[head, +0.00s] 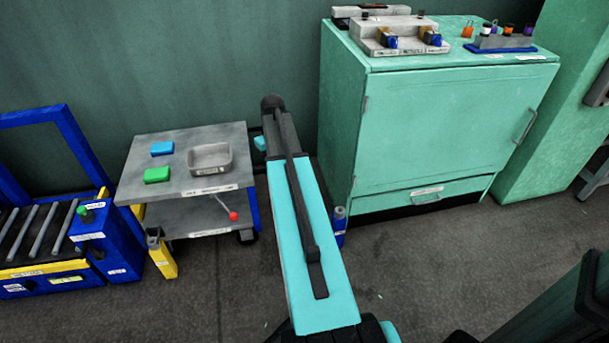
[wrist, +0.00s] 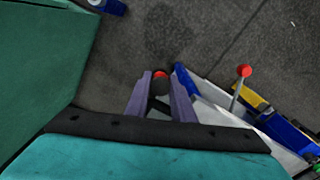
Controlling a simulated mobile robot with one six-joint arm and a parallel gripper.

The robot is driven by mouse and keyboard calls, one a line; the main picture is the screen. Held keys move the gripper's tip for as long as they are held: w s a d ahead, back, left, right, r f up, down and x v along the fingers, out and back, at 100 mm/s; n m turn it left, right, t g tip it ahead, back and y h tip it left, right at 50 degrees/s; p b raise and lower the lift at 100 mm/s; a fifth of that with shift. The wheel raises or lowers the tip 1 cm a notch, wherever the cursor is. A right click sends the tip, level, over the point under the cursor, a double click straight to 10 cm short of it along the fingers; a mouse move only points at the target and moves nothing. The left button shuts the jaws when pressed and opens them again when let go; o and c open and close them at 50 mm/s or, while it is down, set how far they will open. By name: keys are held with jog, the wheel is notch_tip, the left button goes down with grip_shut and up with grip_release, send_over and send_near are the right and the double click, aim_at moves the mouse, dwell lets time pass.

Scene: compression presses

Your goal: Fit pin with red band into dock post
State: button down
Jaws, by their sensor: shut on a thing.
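In the wrist view my gripper (wrist: 160,82) is shut on a dark pin (wrist: 158,104) with red at its end. The pin sits between the two purple-grey fingers. In the head view my arm hides the fingers and the pin. A yellow post (head: 163,259) with a dark top stands on the floor at the cart's front left corner. It appears to be the dock post, but its label is too small to read. It also shows in the wrist view (wrist: 249,96), right of my gripper and well apart from the pin.
A grey cart (head: 150,190) carries a blue block (head: 162,148), a green block (head: 157,175) and a grey tray (head: 211,172). A red-knobbed lever (head: 233,216) sticks out in front. A blue conveyor (head: 110,245) stands left, a green cabinet (head: 430,130) right. Front floor is clear.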

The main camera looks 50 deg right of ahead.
jog(key=w+a+r+n, duration=0.1)
jog(key=w+a+r, duration=0.25)
jog(key=a, duration=0.35)
jog(key=w+a+r+n, duration=0.2)
jog(key=a+r, duration=0.2)
jog(key=a, duration=0.3)
jog(key=w+a+r+n, duration=0.1)
jog(key=w+a+r, duration=0.2)
jog(key=a, duration=0.4)
jog(key=a+r+n, duration=0.2)
jog(key=a+r, duration=0.2)
jog(key=a, duration=0.6)
jog(key=a+r+n, duration=0.2)
jog(key=a+r, duration=0.3)
jog(key=a, duration=0.5)
jog(key=shift+a+r+n, duration=0.3)
jog(key=shift+a, duration=0.05)
jog(key=shift+s, duration=0.15)
